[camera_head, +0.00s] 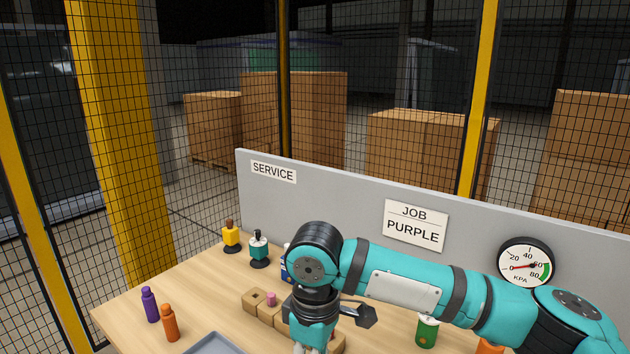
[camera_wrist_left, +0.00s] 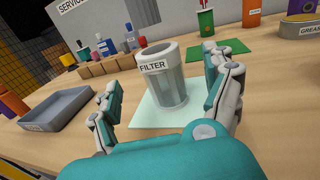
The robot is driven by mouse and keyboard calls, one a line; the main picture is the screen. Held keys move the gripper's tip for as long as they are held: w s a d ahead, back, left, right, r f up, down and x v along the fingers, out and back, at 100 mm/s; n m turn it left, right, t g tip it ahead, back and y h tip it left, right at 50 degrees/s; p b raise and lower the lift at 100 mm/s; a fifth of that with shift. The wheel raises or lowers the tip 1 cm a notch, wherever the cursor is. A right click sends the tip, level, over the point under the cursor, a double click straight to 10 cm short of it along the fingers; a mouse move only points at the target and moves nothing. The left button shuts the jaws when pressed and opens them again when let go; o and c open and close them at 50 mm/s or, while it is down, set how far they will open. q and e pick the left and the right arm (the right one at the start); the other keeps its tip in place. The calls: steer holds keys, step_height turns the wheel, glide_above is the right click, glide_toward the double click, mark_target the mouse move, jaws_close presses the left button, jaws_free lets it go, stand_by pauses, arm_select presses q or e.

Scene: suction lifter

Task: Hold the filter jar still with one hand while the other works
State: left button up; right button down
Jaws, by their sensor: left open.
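In the left wrist view the filter jar (camera_wrist_left: 168,87), a grey see-through cylinder labelled FILTER, stands upright on a pale square mat (camera_wrist_left: 140,116). My left gripper (camera_wrist_left: 168,98) is open, with one finger on each side of the jar in the picture and visible gaps on both sides. In the head view a teal arm of mine crosses from the right and bends down over the table, its jaws cut off or hidden at the bottom edge. The jar does not show there. I do not make out a right gripper's jaws.
A grey tray (camera_wrist_left: 60,107) lies left of the jar. A wooden block rack (camera_head: 255,303) with several small items stands behind. A grey panel (camera_head: 340,200) carries a JOB PURPLE sign (camera_head: 415,225) and a gauge (camera_head: 526,262).

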arm_select(q)
steer(key=o, duration=0.3)
steer(key=shift+o, duration=0.2)
steer(key=shift+s, duration=0.1)
